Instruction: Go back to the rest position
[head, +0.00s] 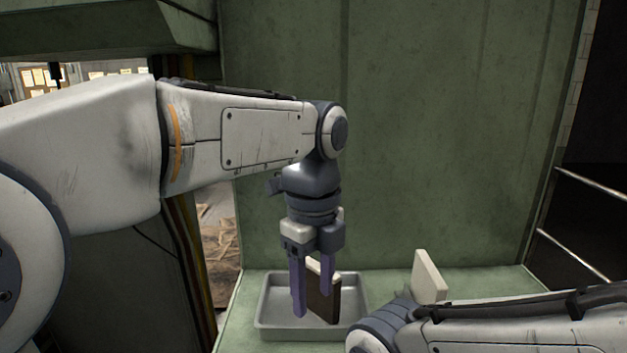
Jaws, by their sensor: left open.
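My left gripper (311,296) points down over a grey metal tray (264,326), its two purple fingers apart and open. A dark brown block (323,303) with a pale edge stands upright in the tray, right by the fingers. They partly hide it, and I cannot tell whether they touch it. My right arm comes in at the lower right. Its gripper is out of view.
A pale slab (428,276) stands on the green ledge (478,282) right of the tray, its base hidden by my right arm. A green wall (430,130) rises behind. Metal rails (592,183) are at the far right.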

